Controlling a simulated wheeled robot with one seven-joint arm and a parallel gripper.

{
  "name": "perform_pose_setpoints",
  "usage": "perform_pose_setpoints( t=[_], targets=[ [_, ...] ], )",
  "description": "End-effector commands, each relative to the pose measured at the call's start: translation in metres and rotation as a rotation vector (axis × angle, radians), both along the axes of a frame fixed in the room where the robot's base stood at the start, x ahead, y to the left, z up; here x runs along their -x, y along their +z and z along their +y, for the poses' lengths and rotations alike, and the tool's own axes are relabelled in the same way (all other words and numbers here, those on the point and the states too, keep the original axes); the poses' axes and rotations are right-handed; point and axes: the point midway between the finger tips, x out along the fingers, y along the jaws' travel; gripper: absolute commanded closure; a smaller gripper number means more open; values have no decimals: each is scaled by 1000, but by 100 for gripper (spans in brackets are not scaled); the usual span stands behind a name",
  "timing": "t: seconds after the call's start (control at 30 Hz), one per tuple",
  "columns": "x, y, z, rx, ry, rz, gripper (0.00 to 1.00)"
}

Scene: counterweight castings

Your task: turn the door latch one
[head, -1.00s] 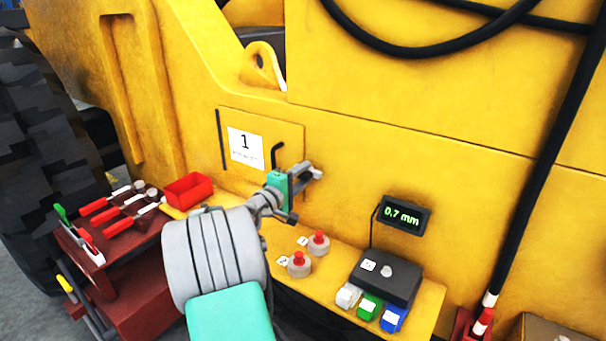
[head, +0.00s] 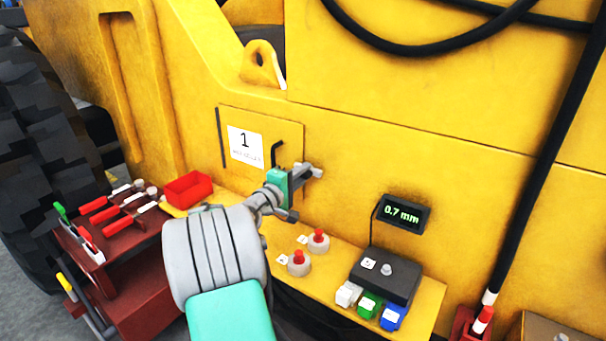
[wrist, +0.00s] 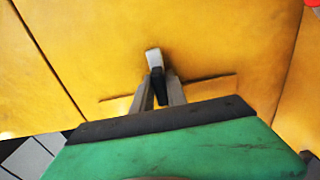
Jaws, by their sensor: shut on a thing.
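Door one is a yellow panel (head: 262,127) with a white label reading 1, set flush in the yellow machine body. A black bent bar (head: 277,152) shows at its right side, just above my gripper (head: 306,171). In the wrist view my gripper (wrist: 158,92) has its two grey fingers closed around a dark piece with a pale grey end, which I take as the door latch (wrist: 153,60). It stands against the yellow surface. My gripper's body partly hides the latch in the head view, so its exact angle is unclear there.
A yellow ledge (head: 428,308) below carries two red-topped buttons (head: 318,241), a dark box (head: 386,275) and coloured blocks. A display (head: 403,214) reads 0.7 mm. A red tool cart (head: 128,290) and red bin (head: 188,188) stand left. Black hoses hang at the right.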

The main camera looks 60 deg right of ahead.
Motion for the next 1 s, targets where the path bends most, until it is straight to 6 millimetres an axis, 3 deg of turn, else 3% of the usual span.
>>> perform_pose_setpoints(
  t=[0.37,1.0],
  targets=[
    [0,-6,2,16,-1,-111,100],
    [0,-11,2,105,-1,-673,100]
  ],
)
